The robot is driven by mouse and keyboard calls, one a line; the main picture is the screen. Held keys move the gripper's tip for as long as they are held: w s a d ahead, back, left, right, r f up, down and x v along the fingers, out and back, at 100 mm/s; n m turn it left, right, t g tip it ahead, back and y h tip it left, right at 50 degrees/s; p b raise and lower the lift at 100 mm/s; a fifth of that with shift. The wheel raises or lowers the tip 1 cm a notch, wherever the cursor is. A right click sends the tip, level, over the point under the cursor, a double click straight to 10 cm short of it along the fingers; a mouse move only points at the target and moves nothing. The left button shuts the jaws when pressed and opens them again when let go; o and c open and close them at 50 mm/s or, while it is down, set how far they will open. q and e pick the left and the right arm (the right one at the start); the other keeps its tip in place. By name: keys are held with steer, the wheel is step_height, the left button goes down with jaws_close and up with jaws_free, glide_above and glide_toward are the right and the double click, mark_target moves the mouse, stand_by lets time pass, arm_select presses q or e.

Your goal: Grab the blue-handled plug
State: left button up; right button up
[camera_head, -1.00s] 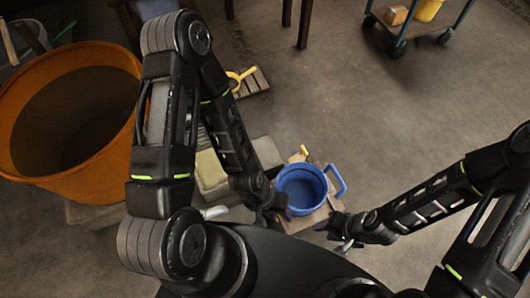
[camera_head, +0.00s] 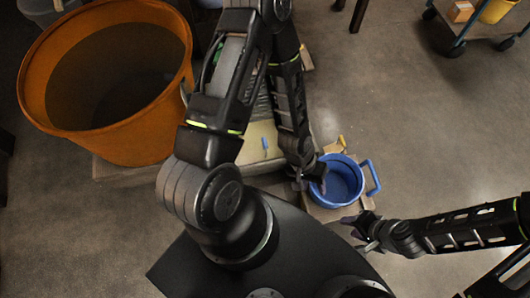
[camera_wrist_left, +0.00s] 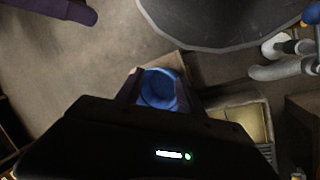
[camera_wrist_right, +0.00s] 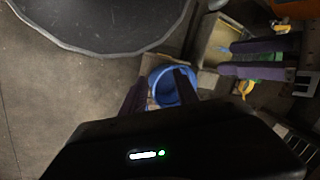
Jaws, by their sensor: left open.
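A small blue handle (camera_head: 265,143), likely the plug's, stands on a pale block (camera_head: 257,158) left of my left forearm in the head view. A small blue piece (camera_wrist_right: 222,48) near a pale block also shows in the right wrist view; the plug's body is not clear. My left gripper (camera_head: 316,180) is open at the left side of a blue bucket (camera_head: 343,183), right of the blue handle. In the left wrist view the bucket shows beyond its fingers (camera_wrist_left: 158,88). My right gripper (camera_head: 364,232) is below the bucket, fingers apart (camera_wrist_right: 160,88) and empty.
A large orange tub (camera_head: 182,75) stands at the upper left. The bucket sits on a wooden board (camera_head: 325,212), with a yellow handle (camera_head: 341,142) behind it. A wheeled cart (camera_head: 478,28) is at the top right.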

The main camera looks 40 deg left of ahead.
arm_select(q)
steer(key=w+a+f+n+b, duration=0.1)
steer(key=w+a+f+b, duration=0.15)
steer(key=f, duration=0.25)
steer(key=w+a+f+n+b, duration=0.1)
steer(key=w+a+f+b, duration=0.1)
steer(key=w+f+b, duration=0.3)
steer(key=n+g+y+b, duration=0.2)
steer(key=n+y+b, duration=0.35)
steer(key=b, duration=1.05)
glide_toward(265, 149)
steer(key=w+a, duration=0.2)
steer(key=w, duration=0.1)
steer(key=shift+a+f, duration=0.15)
steer(key=shift+f, duration=0.1)
arm_select(e)
step_height(265, 149, down, 26)
steer(key=w+d, duration=0.1)
steer(key=shift+w+d, duration=0.2)
arm_select(q)
steer(key=shift+s+a+f+b, duration=0.15)
steer(key=shift+f+b, duration=0.25)
steer(key=shift+f, duration=0.9)
arm_select(e)
steer(key=shift+w+d+f, duration=0.1)
steer(key=shift+f, duration=0.25)
